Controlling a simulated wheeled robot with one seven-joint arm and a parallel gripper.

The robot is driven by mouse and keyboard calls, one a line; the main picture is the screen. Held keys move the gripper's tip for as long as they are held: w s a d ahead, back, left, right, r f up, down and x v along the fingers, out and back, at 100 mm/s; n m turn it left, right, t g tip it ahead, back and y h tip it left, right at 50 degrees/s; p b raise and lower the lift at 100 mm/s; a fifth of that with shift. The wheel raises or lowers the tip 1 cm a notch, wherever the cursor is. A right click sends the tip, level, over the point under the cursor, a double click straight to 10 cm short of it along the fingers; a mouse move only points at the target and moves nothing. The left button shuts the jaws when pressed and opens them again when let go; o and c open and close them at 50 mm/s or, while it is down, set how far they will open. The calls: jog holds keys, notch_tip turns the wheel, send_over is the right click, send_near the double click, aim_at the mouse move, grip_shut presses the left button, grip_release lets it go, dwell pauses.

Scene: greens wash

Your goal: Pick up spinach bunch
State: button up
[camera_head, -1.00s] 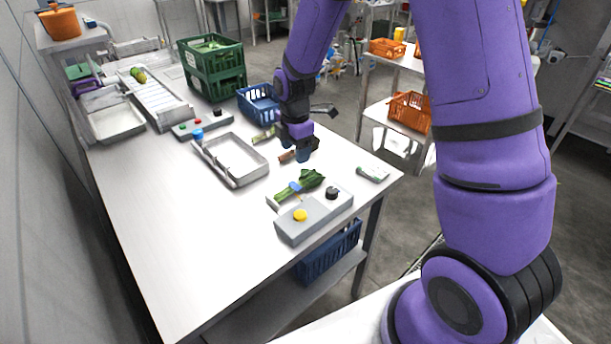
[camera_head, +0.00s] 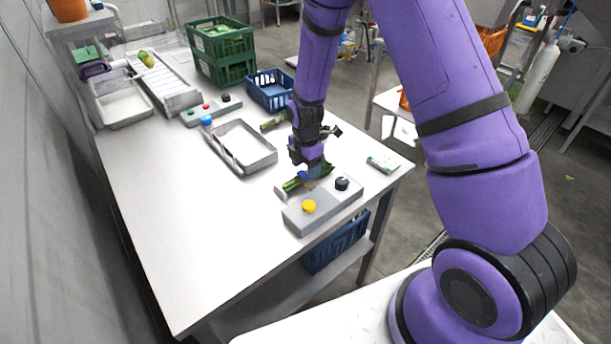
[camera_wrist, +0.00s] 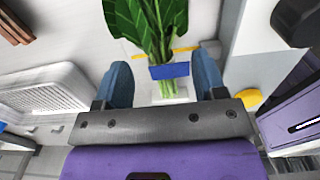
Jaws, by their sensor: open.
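The spinach bunch (camera_wrist: 146,28) shows dark green leaves and pale stems with a blue band (camera_wrist: 169,71) around them in the wrist view. In the head view the spinach bunch (camera_head: 293,184) lies on the table behind the grey control box, partly hidden by my gripper (camera_head: 312,172). My gripper (camera_wrist: 160,82) is open, with one blue finger on each side of the banded stems. I cannot tell whether the fingers touch the bunch.
The grey control box (camera_head: 331,205) with a yellow button and black knob stands close in front of the bunch. An empty metal tray (camera_head: 262,163) is behind left. A blue basket (camera_head: 270,97) and green crates (camera_head: 222,72) stand farther back. The left table area is clear.

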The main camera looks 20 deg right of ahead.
aim_at(305, 172)
jog(key=shift+f, duration=1.5)
jog(key=c, duration=1.1)
jog(key=shift+o, duration=0.2)
